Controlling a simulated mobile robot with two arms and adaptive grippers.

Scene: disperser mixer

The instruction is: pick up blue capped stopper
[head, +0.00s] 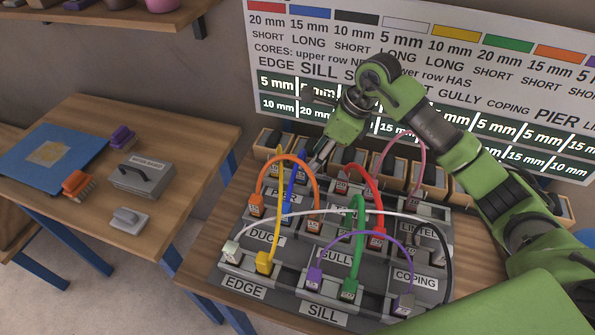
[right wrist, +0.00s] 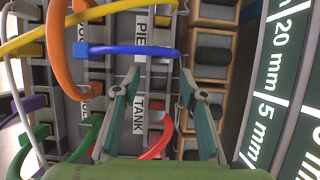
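A blue cable (head: 291,187) arches over the grey rack among the other coloured cables, near the PIER label. In the right wrist view the blue cable (right wrist: 135,50) runs across the upper middle, with a square blue cap (right wrist: 82,51) at its left end. Its other end lies near the right fingertip and cannot be made out clearly. My right gripper (head: 320,154) hangs over the back of the rack. In the right wrist view its two fingers (right wrist: 160,76) are apart, with nothing between them and the blue cable just beyond the tips. My left gripper is out of view.
Orange (head: 287,158), yellow (head: 264,262), red (head: 377,240), green (head: 349,288), purple (head: 314,275) and white (head: 231,249) cables crowd the rack (head: 270,292). Small wooden boxes (head: 268,141) line its back. A side table (head: 185,155) holds a grey box (head: 142,176).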

